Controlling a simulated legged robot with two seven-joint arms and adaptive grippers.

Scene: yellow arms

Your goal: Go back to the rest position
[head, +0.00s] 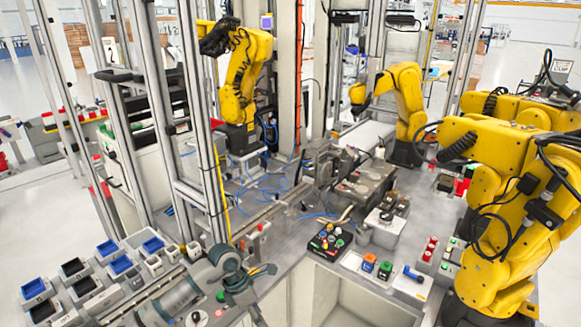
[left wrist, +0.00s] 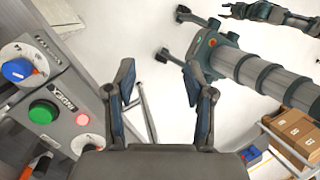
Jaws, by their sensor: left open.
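My left gripper (head: 267,292) is low in the head view, at the end of a grey-green arm from the lower left, with its fingers apart. It hangs by the near edge of the grey workbench (head: 290,262), with nothing held. In the left wrist view its two dark fingers (left wrist: 159,78) are spread and the space between is empty. That view also shows a ribbed grey-green arm (left wrist: 262,75) with dark finger-like parts at its end. I cannot tell whether this is my right arm. The head view shows no right gripper.
Blue and black bins (head: 122,264) stand at the left. A button box (head: 330,241) and coloured cubes (head: 376,265) sit on the bench. Large yellow arms (head: 487,210) fill the right. A panel with a green button (left wrist: 43,112) is close beside the left gripper's fingers.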

